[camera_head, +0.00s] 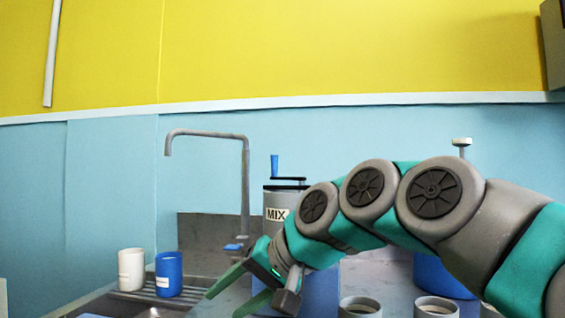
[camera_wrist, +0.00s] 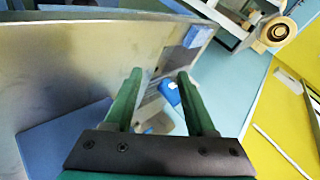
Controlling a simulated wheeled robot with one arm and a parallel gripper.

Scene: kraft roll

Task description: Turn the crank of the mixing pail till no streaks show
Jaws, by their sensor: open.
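The mixing pail (camera_head: 277,205) is a grey cylinder with a "MIX" label, standing behind my arm in the head view. Its black crank arm (camera_head: 291,178) lies across the top, with an upright blue handle (camera_head: 274,165) at its left end. My arm hides the pail's lower part, and the inside is out of sight, so streaks cannot be judged. My gripper (camera_head: 222,304) is open, low and in front of the pail, pointing down-left, apart from the crank. In the wrist view the two green fingers (camera_wrist: 160,76) are spread with nothing gripped; I cannot make out the crank there.
A tall grey faucet (camera_head: 245,190) rises just left of the pail. A white cup (camera_head: 131,270) and a blue cup (camera_head: 168,275) stand on the drainboard at left. Open tins (camera_head: 360,308) stand at the front right, and a blue container (camera_head: 436,275) is partly behind my arm.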

